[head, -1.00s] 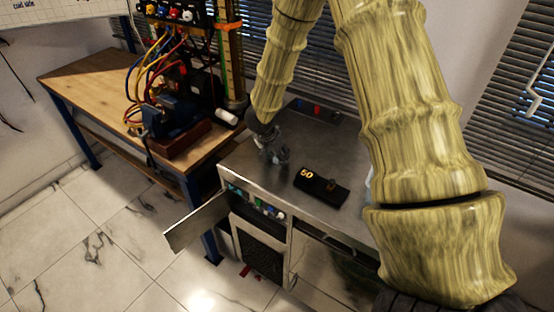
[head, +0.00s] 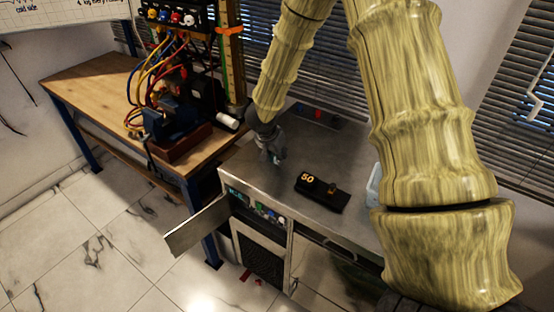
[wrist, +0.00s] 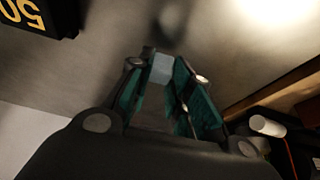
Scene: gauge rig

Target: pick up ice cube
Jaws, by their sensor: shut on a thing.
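The ice cube (wrist: 162,69) is a small pale, translucent block between my fingertips in the wrist view. My gripper (wrist: 164,82) is shut on it with its teal-lined fingers. In the head view my gripper (head: 275,158) hangs over the left part of the metal counter (head: 290,218). The cube is too small to make out clearly there. In the wrist view the counter top (wrist: 70,75) shows beyond the fingertips, and the cube appears to be above it.
A black block marked 50 (head: 322,192) lies on the counter right of my gripper. A pale blue container (head: 373,184) is partly behind my arm. A wooden bench (head: 85,80) with a wired rig stands left. An open drawer or door (head: 198,226) juts out in front.

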